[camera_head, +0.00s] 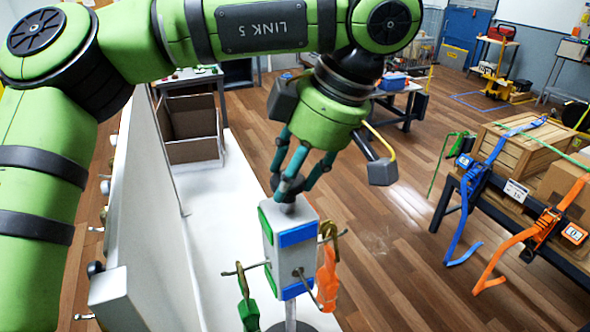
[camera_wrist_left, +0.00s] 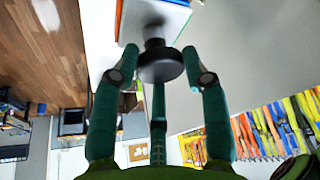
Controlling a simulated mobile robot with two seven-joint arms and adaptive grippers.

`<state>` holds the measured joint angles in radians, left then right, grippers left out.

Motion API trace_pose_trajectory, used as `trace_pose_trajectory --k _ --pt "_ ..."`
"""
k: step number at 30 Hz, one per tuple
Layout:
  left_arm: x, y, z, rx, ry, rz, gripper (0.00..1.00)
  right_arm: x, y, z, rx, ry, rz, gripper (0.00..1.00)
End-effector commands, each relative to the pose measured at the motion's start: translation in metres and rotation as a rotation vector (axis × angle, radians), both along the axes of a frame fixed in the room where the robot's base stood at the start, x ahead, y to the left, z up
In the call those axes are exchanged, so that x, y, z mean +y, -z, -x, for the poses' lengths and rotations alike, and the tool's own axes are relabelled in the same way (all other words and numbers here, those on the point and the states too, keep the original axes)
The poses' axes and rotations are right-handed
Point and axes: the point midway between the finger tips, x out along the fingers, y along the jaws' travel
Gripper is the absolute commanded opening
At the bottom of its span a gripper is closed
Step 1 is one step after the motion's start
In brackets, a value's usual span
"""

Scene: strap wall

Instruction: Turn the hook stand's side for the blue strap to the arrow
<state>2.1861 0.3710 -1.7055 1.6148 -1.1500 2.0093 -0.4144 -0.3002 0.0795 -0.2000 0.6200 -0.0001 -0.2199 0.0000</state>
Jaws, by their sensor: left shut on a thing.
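The hook stand (camera_head: 298,262) is a grey block on a post on the white bench. One visible side has blue bands; the side to its left has green marks. Hooks stick out from it. A green strap (camera_head: 247,305) hangs at the left hook and an orange strap (camera_head: 327,280) at the right one. The front hook on the blue side looks empty. My left gripper (camera_head: 288,190) is shut on the stand's dark top knob (camera_wrist_left: 160,62), with fingers around it in the left wrist view. I cannot make out the arrow. A blue strap (camera_head: 472,185) lies over the crate at right. My right gripper is not in view.
A grey panel (camera_head: 150,200) stands along the left of the white bench (camera_head: 215,255). An open brown box (camera_head: 192,130) is at its far end. A rack with a wooden crate (camera_head: 515,150) and an orange strap (camera_head: 540,225) stands at right. Wooden floor lies between.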

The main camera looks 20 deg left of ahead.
Motion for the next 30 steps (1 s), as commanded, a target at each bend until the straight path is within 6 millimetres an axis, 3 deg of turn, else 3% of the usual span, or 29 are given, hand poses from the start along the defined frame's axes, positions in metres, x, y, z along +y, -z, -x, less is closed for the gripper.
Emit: trace_pose_trajectory --k 16,17,18,19,30 --pt "0.0017 -0.0036 -0.0009 -0.008 0.023 -0.001 0.0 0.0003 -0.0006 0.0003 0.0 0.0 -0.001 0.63" --pt "0.0018 -0.0037 -0.0009 -0.008 0.022 -0.001 0.49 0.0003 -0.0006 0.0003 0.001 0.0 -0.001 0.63" --pt "0.0018 -0.0037 -0.0009 -0.008 0.022 -0.001 0.65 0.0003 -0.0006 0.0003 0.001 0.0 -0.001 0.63" --pt "0.0017 -0.0035 -0.0008 -0.007 0.021 -0.001 0.7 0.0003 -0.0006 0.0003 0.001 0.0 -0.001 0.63" --pt "-0.0004 -0.0037 -0.0003 -0.004 0.024 0.0 0.7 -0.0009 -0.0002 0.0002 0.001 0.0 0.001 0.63"
